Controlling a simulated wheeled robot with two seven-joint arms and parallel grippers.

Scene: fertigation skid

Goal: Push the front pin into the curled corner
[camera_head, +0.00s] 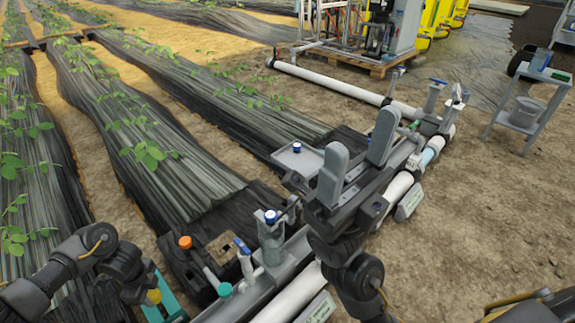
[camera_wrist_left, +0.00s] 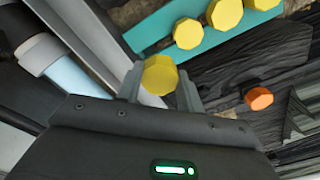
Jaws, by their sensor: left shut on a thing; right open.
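My left gripper (camera_head: 150,290) is at the lower left of the head view, shut on a yellow-headed pin (camera_wrist_left: 160,75). The pin's head shows between the fingertips; its shaft is hidden. A teal holder (camera_wrist_left: 155,30) with more yellow heads (camera_wrist_left: 188,33) lies beyond it in the left wrist view. An orange-headed pin (camera_wrist_left: 259,98) sits on the dark film (camera_wrist_left: 215,80), right of the held pin and apart from it. It also shows in the head view (camera_head: 185,242). I cannot tell which part of the film is the curled corner. My right gripper (camera_head: 361,140) is open and empty.
White pipes (camera_head: 295,293) and valves with blue tops (camera_head: 271,216) run diagonally from bottom centre to upper right. A small grey tray (camera_head: 300,160) stands behind my right gripper. A grey stand with a bucket (camera_head: 526,112) is at the right. Film-covered plant rows fill the left.

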